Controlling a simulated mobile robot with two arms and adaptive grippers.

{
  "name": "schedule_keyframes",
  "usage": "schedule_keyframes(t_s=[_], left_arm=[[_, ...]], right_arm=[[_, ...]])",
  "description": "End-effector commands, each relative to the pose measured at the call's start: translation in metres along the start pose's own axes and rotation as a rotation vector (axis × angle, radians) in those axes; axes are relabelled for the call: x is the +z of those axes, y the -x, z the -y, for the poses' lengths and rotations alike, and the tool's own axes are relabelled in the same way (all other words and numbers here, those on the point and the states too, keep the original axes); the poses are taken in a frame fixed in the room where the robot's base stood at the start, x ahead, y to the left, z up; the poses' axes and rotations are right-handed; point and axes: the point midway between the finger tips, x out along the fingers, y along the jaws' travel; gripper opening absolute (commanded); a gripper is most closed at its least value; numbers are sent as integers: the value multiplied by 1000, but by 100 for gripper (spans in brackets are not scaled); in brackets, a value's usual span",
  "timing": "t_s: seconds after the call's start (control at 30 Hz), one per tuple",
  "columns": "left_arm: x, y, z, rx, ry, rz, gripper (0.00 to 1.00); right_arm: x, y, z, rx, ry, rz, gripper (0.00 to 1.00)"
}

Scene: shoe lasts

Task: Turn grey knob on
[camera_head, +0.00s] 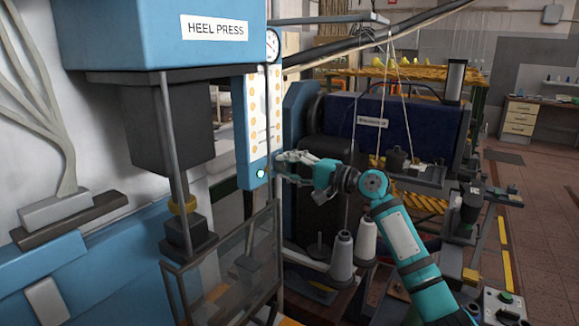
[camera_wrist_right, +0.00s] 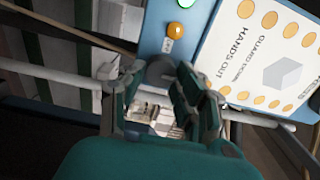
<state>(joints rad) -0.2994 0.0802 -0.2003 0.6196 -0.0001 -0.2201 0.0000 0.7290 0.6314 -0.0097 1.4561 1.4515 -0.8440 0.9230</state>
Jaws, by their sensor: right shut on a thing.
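My right gripper (camera_head: 281,165) reaches in from the right to the edge of the blue control post on the heel press (camera_head: 165,30). In the right wrist view its fingertips (camera_wrist_right: 160,72) close around the grey knob (camera_wrist_right: 161,68), a dark grey rounded piece on the blue panel. The fingers hide the knob's sides, and its exact turn angle cannot be told. In the head view the knob is hidden by the gripper. A lit green lamp (camera_head: 261,173) shows on the post, and it also shows in the wrist view (camera_wrist_right: 187,3). My left gripper is out of view.
An orange button (camera_wrist_right: 175,29) sits near the knob. A white sign panel (camera_head: 264,115) is on the post. A clear guard (camera_head: 225,265) stands below it. White thread cones (camera_head: 342,257) stand below my right arm. A dark blue machine (camera_head: 400,125) is behind it.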

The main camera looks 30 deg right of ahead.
Motion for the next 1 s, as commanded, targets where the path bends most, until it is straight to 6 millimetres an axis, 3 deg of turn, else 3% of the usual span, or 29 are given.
schedule_keyframes(t_s=[0.13, 0.17, 0.33, 0.67, 0.77, 1.0], left_arm=[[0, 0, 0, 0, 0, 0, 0], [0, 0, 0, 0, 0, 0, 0], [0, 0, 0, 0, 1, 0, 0], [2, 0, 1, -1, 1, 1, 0], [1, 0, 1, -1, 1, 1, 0], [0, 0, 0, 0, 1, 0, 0]], right_arm=[[0, 0, 1, -2, -1, 0, 0], [0, 0, 1, -2, -1, 0, 33], [0, 0, 0, -2, -1, 0, 55], [0, 4, 0, -1, 0, 0, 55], [-1, 15, -1, 1, 1, -1, 55], [0, 65, -1, 3, 3, -1, 55]])
